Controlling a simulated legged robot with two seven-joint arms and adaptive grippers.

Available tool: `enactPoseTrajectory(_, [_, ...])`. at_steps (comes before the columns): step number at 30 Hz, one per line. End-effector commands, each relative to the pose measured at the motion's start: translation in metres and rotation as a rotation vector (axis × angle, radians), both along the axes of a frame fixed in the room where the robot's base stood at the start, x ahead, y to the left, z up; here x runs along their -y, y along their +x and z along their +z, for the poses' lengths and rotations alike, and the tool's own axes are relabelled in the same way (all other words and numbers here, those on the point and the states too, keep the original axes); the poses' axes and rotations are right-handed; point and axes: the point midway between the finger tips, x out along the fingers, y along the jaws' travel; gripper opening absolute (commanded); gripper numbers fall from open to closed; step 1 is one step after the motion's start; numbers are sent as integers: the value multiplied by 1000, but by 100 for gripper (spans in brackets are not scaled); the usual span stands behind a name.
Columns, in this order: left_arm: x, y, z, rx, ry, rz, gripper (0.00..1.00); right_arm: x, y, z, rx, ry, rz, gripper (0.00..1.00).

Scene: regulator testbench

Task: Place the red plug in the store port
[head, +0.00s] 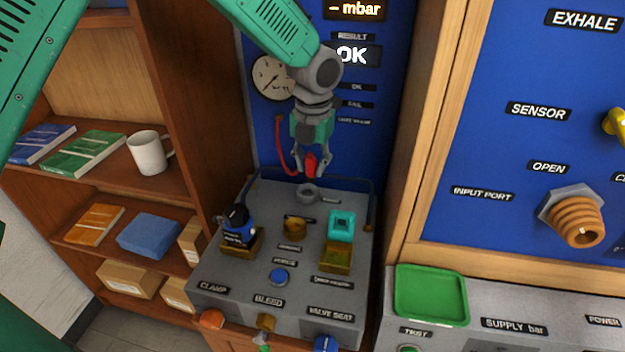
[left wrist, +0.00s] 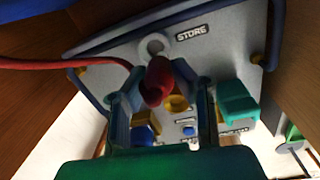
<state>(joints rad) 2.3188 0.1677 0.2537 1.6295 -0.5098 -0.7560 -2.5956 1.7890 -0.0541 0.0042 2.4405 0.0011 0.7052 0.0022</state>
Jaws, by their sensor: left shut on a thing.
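The red plug (head: 311,165) is held between the fingertips of my left gripper (head: 312,160), above the back of the grey testbench (head: 215,283). A red hose runs from it toward the blue panel. The store port (head: 307,193), a grey ring, is just below the plug in the head view. In the left wrist view the red plug (left wrist: 158,80) sits between the fingers of the left gripper (left wrist: 160,90). The store port (left wrist: 155,46) shows just beyond it, beside the STORE label (left wrist: 192,32). The plug appears apart from the port. My right gripper is not in view.
On the bench are a black-and-blue regulator (head: 238,226), a brass port (head: 295,228), a teal block (head: 341,225) and a blue button (head: 279,277). A dark rail (head: 345,183) runs round the bench's back. A wooden post (head: 418,130) stands right; shelves (head: 190,100) stand left.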

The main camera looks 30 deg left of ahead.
Motion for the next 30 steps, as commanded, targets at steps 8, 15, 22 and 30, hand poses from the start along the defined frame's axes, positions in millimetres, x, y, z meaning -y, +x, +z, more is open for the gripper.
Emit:
enactPoseTrajectory(8, [-3, 1, -34, -4, 0, 0, 0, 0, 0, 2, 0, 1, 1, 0])
enactPoseTrajectory(15, [-1, 1, -47, 0, 3, 0, 0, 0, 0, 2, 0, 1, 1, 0])
enactPoseTrajectory(22, [-1, 1, -48, -1, 1, 0, 36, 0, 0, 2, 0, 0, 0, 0])
enactPoseTrajectory(30, [-2, 1, -48, 0, -1, 0, 43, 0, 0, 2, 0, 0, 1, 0])
